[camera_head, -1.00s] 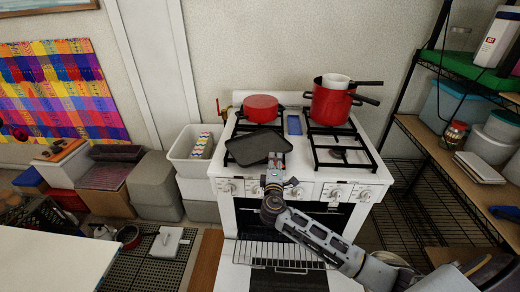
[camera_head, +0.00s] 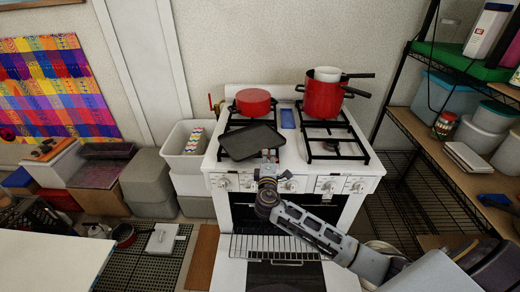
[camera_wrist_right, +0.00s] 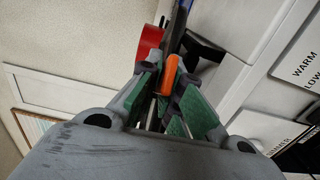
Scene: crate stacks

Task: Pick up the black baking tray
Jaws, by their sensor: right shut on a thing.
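The black baking tray (camera_head: 250,141) is over the front left burner of the white stove (camera_head: 345,186), its near right edge toward my right gripper. My right gripper (camera_head: 269,161) is at that near edge, above the stove's front, and is shut on the tray. In the right wrist view, the gripper (camera_wrist_right: 168,108) has its green-padded fingers close together around a thin dark edge. An orange piece (camera_wrist_right: 168,76) shows between the fingers; I cannot tell what it is. I cannot tell whether the tray touches the burner grate. My left gripper is not in view.
A red pot (camera_head: 253,102) stands behind the tray. Taller red pots (camera_head: 322,100) with black handles stand at the back right. A blue item (camera_head: 287,118) lies between the burners. The oven is open, its rack (camera_head: 275,248) out. Shelves (camera_head: 425,135) stand right.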

